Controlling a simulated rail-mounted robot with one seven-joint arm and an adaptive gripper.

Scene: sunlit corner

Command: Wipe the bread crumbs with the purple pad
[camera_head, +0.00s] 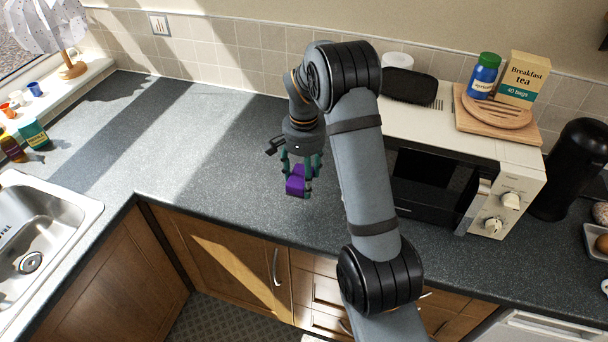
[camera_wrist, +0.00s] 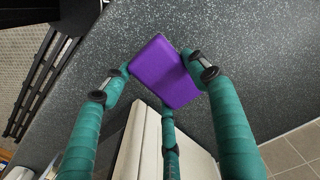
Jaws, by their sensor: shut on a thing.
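The purple pad (camera_head: 296,183) is a small block held in my gripper (camera_head: 302,170), over the counter left of the microwave. In the wrist view the pad (camera_wrist: 164,72) sits between the teal fingers of my gripper (camera_wrist: 160,85), which are shut on it. The grey speckled counter (camera_head: 190,150) lies below and around the pad. I cannot tell whether the pad touches the counter. No bread crumbs can be made out in either view; my arm hides part of the counter.
A white microwave (camera_head: 515,183) stands right of my arm, with a wooden board (camera_head: 470,123), a blue jar (camera_head: 484,77) and a tea box (camera_head: 522,80) on top. A black cylinder (camera_head: 572,165) stands further right. The sink (camera_head: 40,225) is at left. The counter left of my gripper is clear.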

